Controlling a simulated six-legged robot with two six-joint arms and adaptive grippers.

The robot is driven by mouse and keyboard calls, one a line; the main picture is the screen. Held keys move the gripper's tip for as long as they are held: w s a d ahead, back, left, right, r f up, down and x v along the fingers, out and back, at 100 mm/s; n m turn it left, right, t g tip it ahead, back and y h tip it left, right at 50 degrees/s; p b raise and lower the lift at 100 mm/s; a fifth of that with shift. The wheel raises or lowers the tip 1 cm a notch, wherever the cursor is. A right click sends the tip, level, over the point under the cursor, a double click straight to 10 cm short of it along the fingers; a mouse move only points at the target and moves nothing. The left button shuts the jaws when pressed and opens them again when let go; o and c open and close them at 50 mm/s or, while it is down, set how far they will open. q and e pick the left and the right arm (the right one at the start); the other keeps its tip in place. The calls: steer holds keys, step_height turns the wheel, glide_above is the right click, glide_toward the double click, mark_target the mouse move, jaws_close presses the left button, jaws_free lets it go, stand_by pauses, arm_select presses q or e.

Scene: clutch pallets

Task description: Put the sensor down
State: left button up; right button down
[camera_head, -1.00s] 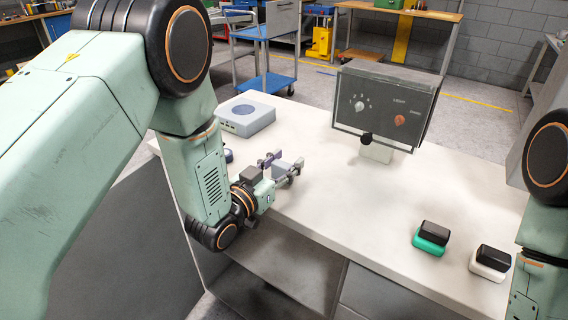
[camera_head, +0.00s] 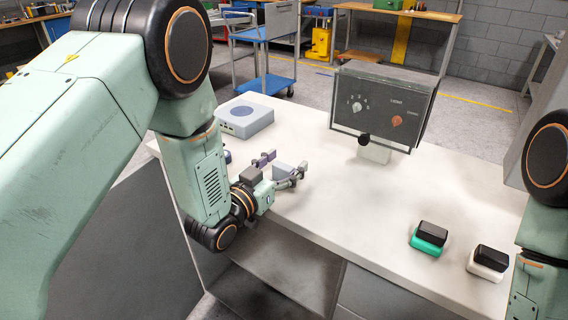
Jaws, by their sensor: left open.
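My left gripper (camera_head: 279,168) is over the near left part of the white worktop (camera_head: 340,210), with its fingers spread apart. A small grey block-like shape (camera_head: 284,170) shows at its lower finger; I cannot tell whether it is the sensor or part of the finger. A small dark blue thing (camera_head: 228,157) is partly hidden behind my left arm. No thing in view can be surely named as the sensor. My right arm shows at the right edge, but its gripper is out of view.
A grey box with a round top disc (camera_head: 243,119) stands at the back left. A dark control panel with knobs (camera_head: 382,108) stands at the back. A green-and-black block (camera_head: 429,240) and a white-and-black block (camera_head: 488,264) sit at the right. The worktop's middle is clear.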

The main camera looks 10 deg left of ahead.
arm_select(q)
steer(key=v, duration=1.1)
steer(key=shift+s, duration=0.4)
steer(key=shift+a+f, duration=0.1)
steer(key=s+a+f+n+g+y, duration=0.15)
steer(key=s+f+g, duration=0.3)
steer(key=f, duration=0.55)
steer(key=s+a+f+n+g+y, duration=0.1)
steer(key=s+f+g, duration=0.5)
steer(key=s, duration=0.7)
steer(key=s+a+f+n+g+y, duration=0.2)
steer(key=s+f+g, duration=0.4)
steer(key=s, duration=0.6)
step_height(320, 180, down, 2)
steer(key=shift+s+a+f+y, duration=0.3)
steer(key=shift+a+y, duration=0.5)
steer(key=shift+y, duration=0.35)
